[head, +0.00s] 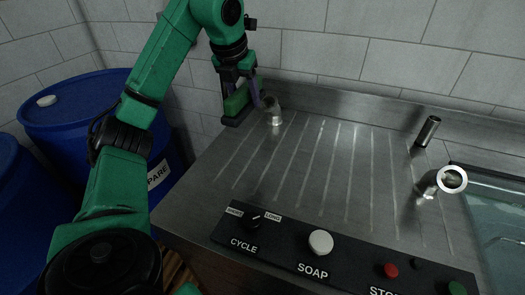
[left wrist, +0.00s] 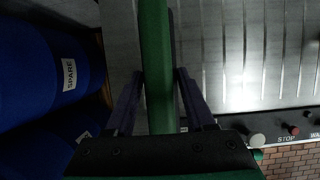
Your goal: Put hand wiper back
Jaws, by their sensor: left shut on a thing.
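The hand wiper is a green bar with a dark edge (head: 236,103). It hangs in my left gripper (head: 246,92) above the back left corner of the steel drainboard (head: 330,170). The left wrist view shows the green wiper (left wrist: 155,65) upright in the picture between the two dark purple fingers of my left gripper (left wrist: 157,105), which are shut on it. The wiper's far end is cut off by that picture's top edge. A short metal pipe fitting (head: 273,112) stands on the board just right of the wiper. My right gripper is not in view.
Two metal pipe pieces (head: 428,131) (head: 452,179) stand at the right, beside a water-filled basin (head: 500,215). A black control panel (head: 335,262) runs along the front edge. Blue barrels (head: 85,115) stand at the left. A tiled wall is behind. The middle of the board is clear.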

